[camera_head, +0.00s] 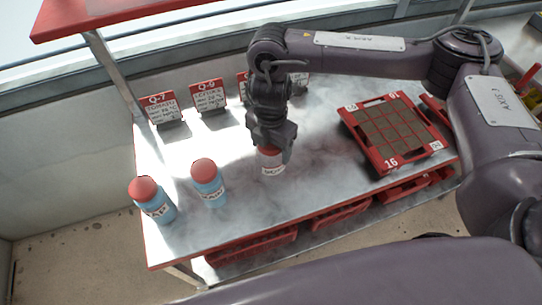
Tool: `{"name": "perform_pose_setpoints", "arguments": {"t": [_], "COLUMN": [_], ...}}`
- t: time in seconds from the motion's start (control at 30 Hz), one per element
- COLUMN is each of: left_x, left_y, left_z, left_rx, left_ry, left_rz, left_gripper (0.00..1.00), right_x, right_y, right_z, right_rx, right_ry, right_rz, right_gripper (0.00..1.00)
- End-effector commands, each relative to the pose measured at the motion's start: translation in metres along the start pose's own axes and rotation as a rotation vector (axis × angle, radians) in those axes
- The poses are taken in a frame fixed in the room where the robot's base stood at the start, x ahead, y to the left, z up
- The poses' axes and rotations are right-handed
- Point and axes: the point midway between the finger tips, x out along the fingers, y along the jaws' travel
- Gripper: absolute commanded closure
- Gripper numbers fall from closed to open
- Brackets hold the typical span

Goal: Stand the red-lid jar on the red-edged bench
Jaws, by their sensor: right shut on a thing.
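The red-edged bench (235,232) has a grey metal top and fills the middle of the head view. My right gripper (270,147) points down over the middle of the bench and is shut on a pale jar with a red lid (273,168). The gripper hides much of the lid; the jar looks upright, and I cannot tell if its base touches the top. Two blue jars with red lids, one at the front left corner (157,207) and one right of it (208,190), stand on the bench. My left gripper is out of view.
A red seed tray (359,141) with brown cells lies on the bench's right part. Several label cards (162,108) stand along the back edge. Red trays (250,247) sit on a shelf below. The bench top between the held jar and the front edge is clear.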

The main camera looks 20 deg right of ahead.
Motion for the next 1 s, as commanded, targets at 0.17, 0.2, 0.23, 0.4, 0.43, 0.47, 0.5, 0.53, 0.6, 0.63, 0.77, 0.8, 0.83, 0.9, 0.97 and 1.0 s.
{"name": "perform_pose_setpoints", "arguments": {"t": [0.17, 0.2, 0.23, 0.4, 0.43, 0.47, 0.5, 0.53, 0.6, 0.63, 0.77, 0.8, 0.83, 0.9, 0.97, 1.0], "left_x": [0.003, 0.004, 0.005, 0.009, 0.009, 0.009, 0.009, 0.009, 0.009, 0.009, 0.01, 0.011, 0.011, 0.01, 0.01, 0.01], "left_y": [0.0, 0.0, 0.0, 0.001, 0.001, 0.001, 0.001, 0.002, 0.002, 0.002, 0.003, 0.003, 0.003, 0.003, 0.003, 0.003], "left_z": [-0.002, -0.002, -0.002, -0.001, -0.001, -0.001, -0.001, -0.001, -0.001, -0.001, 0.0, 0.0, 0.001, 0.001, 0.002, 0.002], "left_rx": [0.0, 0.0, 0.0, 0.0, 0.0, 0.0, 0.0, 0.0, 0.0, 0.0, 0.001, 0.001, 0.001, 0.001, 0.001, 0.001], "left_ry": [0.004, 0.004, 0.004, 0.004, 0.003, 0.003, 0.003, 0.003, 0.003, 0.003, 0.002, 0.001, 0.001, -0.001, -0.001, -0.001], "left_rz": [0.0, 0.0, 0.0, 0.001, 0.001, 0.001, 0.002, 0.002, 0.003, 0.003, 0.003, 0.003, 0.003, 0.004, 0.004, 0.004], "left_gripper": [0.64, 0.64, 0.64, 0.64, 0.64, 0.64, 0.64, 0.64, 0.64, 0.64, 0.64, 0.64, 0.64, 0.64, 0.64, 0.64], "right_x": [0.016, 0.022, 0.027, 0.046, 0.048, 0.048, 0.048, 0.048, 0.047, 0.047, 0.05, 0.051, 0.051, 0.05, 0.05, 0.05], "right_y": [0.0, -0.001, -0.001, 0.0, 0.0, 0.0, 0.0, 0.001, 0.001, 0.001, 0.0, 0.0, 0.0, 0.0, 0.0, 0.0], "right_z": [0.0, 0.0, -0.001, 0.0, 0.0, 0.0, 0.0, 0.0, 0.0, 0.0, 0.0, 0.0, 0.0, 0.0, 0.0, 0.0], "right_rx": [0.001, 0.001, 0.002, 0.002, 0.002, 0.001, 0.001, 0.001, 0.0, 0.0, 0.0, 0.0, 0.0, 0.0, 0.0, 0.0], "right_ry": [0.001, 0.001, 0.003, 0.001, 0.001, 0.0, 0.0, -0.001, -0.001, -0.001, -0.001, -0.001, -0.001, -0.001, -0.001, -0.001], "right_rz": [-0.001, -0.002, -0.002, 0.0, 0.0, 0.0, 0.001, 0.001, 0.001, 0.001, 0.001, 0.001, 0.001, 0.001, 0.001, 0.001], "right_gripper": [0.66, 0.66, 0.66, 0.66, 0.66, 0.66, 0.66, 0.66, 0.66, 0.66, 0.66, 0.66, 0.28, 0.18, 0.1, 0.07]}}
